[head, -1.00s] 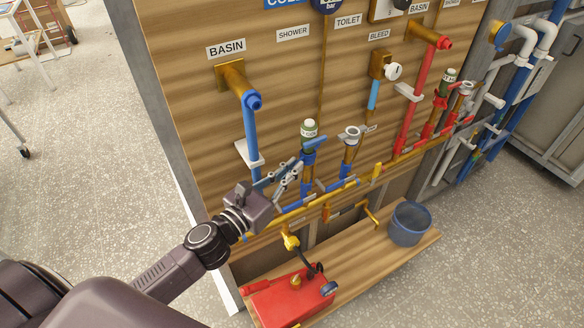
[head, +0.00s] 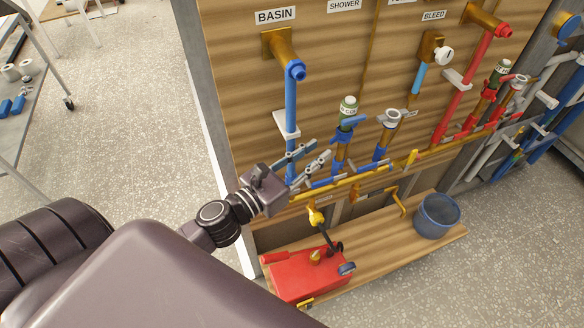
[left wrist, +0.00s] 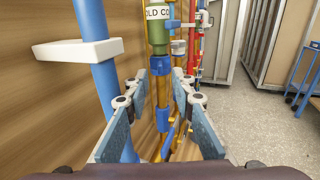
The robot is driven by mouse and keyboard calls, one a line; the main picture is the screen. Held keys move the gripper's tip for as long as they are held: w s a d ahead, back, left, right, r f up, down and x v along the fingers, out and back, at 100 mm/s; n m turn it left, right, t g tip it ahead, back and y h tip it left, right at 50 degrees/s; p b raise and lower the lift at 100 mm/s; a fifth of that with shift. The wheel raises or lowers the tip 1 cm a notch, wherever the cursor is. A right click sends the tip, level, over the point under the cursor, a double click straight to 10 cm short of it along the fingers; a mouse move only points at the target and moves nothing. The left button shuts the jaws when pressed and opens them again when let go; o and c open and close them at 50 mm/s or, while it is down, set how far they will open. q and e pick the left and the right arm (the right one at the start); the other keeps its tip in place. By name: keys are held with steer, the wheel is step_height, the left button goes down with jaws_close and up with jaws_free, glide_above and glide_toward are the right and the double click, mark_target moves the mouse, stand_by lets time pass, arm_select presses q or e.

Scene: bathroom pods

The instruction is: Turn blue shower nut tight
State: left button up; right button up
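The blue shower nut (head: 343,138) sits on the upright pipe below the SHOWER label, under a green cylinder (head: 348,106) with a white band. In the left wrist view the blue nut (left wrist: 160,66) is ahead, between the fingers in the picture and beyond their tips. My left gripper (head: 318,150) is open and empty, just left of that pipe. Its two fingers also show spread apart in the left wrist view (left wrist: 160,86). I see no contact with the nut. My right gripper is not in view.
The blue basin pipe (head: 291,105) with a white bracket stands close left of my gripper. A blue-collared valve (head: 388,130) and red pipes (head: 462,85) are to the right. Below are a yellow pipe (head: 350,183), a red box (head: 300,275) and a blue bucket (head: 437,215) on a ledge.

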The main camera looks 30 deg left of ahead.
arm_select(q)
steer(key=v, duration=0.7)
steer(key=shift+s, duration=0.4)
steer(key=shift+a, duration=0.1)
